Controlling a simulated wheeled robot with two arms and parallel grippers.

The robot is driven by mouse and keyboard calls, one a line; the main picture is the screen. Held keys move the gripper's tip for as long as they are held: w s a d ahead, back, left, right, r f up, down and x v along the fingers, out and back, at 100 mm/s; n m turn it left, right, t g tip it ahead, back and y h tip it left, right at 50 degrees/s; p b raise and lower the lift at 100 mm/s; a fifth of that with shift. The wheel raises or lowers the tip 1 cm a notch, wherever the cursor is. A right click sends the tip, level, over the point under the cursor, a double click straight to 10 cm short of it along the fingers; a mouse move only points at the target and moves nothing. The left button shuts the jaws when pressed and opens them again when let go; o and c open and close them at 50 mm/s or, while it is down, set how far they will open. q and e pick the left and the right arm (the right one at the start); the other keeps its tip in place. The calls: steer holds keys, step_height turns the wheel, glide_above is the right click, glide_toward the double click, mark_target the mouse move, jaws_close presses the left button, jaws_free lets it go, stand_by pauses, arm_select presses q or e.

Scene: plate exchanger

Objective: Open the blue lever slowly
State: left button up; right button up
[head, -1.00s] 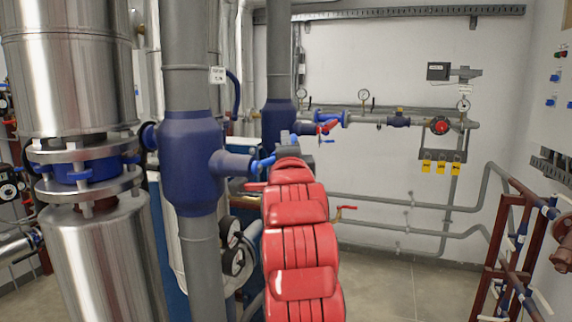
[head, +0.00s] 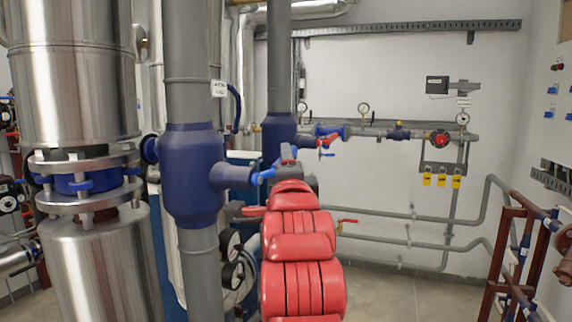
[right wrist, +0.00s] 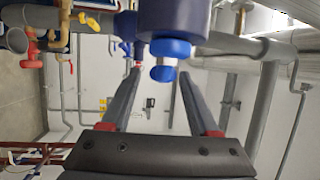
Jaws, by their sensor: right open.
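The blue lever (head: 263,176) sits at the end of the stub on the large dark-blue valve body (head: 193,175) on the vertical grey pipe. My right gripper (head: 262,182) is open, on the red arm rising from the bottom middle. In the right wrist view the gripper (right wrist: 157,74) has its two dark fingers on either side of the lever's line, with a gap to each. Contact is not visible. My left gripper is out of view.
A steel cylinder (head: 95,255) with a flange stands at the left. Round gauges (head: 232,275) sit below the valve. A second blue valve (head: 278,135) and a red-handled valve (head: 327,140) are behind. Open floor lies to the right, before a dark-red frame (head: 505,255).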

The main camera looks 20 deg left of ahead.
steer(key=b+v, duration=0.2)
steer(key=v, duration=1.1)
steer(key=shift+s+d, duration=0.15)
steer(key=shift+s, duration=0.2)
steer(key=shift+f, duration=0.15)
